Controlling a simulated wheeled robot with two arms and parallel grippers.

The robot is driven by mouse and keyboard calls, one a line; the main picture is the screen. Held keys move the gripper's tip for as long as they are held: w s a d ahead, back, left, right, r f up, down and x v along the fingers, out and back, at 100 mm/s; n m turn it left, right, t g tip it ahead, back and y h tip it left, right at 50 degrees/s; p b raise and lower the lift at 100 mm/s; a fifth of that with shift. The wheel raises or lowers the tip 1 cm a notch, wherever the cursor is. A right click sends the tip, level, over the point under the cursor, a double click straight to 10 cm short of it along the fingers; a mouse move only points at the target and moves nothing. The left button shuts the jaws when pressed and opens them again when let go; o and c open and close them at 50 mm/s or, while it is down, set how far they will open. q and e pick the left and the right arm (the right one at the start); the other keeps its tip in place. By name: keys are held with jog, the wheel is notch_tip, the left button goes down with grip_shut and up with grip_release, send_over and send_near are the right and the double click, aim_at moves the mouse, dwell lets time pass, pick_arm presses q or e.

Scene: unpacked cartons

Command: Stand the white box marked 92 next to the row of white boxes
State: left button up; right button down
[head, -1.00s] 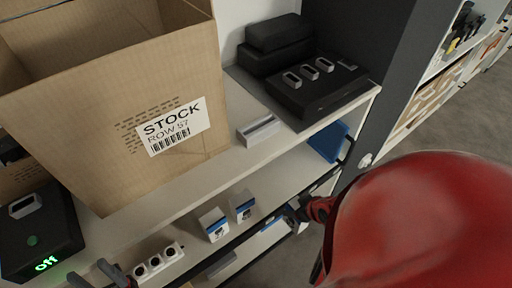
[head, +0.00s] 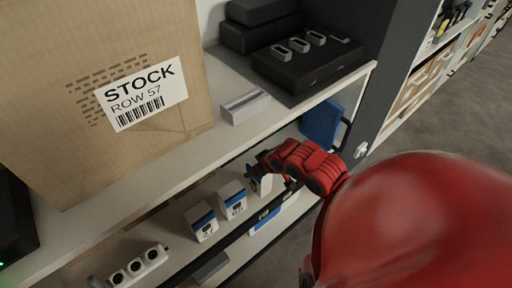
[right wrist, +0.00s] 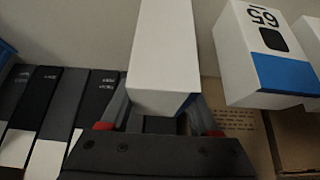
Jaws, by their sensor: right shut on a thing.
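My right gripper (head: 272,168) is shut on a white box (head: 262,184) with a dark mark and a blue band; its number cannot be read. The box also fills the upper middle of the right wrist view (right wrist: 162,50), between my fingers. It is upright at the right end of the row, with a small gap to the nearest box. The row has a white box marked 65 (head: 232,203), also in the right wrist view (right wrist: 262,50), and one that seems marked 27 (head: 204,227). I cannot tell whether the held box touches the shelf. My left gripper is out of view.
A white power strip (head: 138,268) lies left of the row. A large carton (head: 60,120), a grey-white block (head: 245,107) and black cases (head: 310,62) occupy the upper shelf. A blue panel (head: 320,122) stands to the right. Dark binders (right wrist: 60,105) show in the right wrist view.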

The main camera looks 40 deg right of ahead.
jog(key=shift+f, duration=0.45)
jog(key=shift+f, duration=0.1)
jog(key=shift+c, duration=0.6)
grip_release()
jog(key=p+v, duration=0.2)
jog(key=v, duration=0.4)
jog(key=shift+r, duration=0.45)
jog(key=p+v, duration=0.5)
jog(key=p, duration=0.2)
jog(key=shift+s+r+p, duration=0.1)
jog(key=shift+s+p, duration=0.2)
jog(key=shift+p, duration=0.1)
